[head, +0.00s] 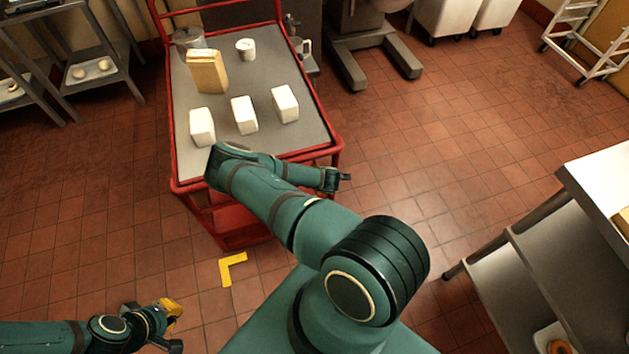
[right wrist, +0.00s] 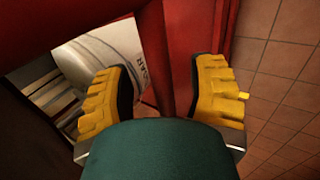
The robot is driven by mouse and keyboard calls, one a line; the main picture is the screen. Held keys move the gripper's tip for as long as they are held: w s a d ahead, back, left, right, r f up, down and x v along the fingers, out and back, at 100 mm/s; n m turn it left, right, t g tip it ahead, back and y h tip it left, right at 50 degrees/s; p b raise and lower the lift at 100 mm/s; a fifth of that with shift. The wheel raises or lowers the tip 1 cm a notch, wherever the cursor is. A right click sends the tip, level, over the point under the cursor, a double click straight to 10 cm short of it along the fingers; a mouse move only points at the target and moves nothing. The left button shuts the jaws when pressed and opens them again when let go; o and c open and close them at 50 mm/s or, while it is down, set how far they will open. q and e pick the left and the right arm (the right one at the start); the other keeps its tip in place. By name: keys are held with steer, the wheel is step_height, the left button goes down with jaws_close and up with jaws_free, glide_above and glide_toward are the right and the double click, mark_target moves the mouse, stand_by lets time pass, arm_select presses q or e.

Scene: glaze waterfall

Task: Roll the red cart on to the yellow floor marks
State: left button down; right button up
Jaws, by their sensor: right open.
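The red cart (head: 178,140) stands on the tiles with a grey top. Its red frame also shows close up in the right wrist view (right wrist: 172,45). One yellow L-shaped floor mark (head: 228,268) lies on the floor just in front of the cart's near end; no other mark is visible. My right gripper (head: 340,179) is at the cart's near right corner. In the right wrist view its yellow fingers (right wrist: 163,92) are apart, with a red cart post between or just beyond them; contact cannot be told. My left gripper (head: 168,318) is at lower left, away from the cart; its opening is unclear.
The cart carries three white blocks (head: 244,115), a tan package (head: 207,71) and a white tub (head: 246,48). Grey shelves (head: 100,65) stand at left, a machine base (head: 365,55) behind right, a steel table (head: 590,190) at right. Floor right of the cart is clear.

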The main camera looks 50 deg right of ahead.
steer(key=shift+b+x, duration=0.35)
steer(key=shift+x, duration=1.25)
jaws_close()
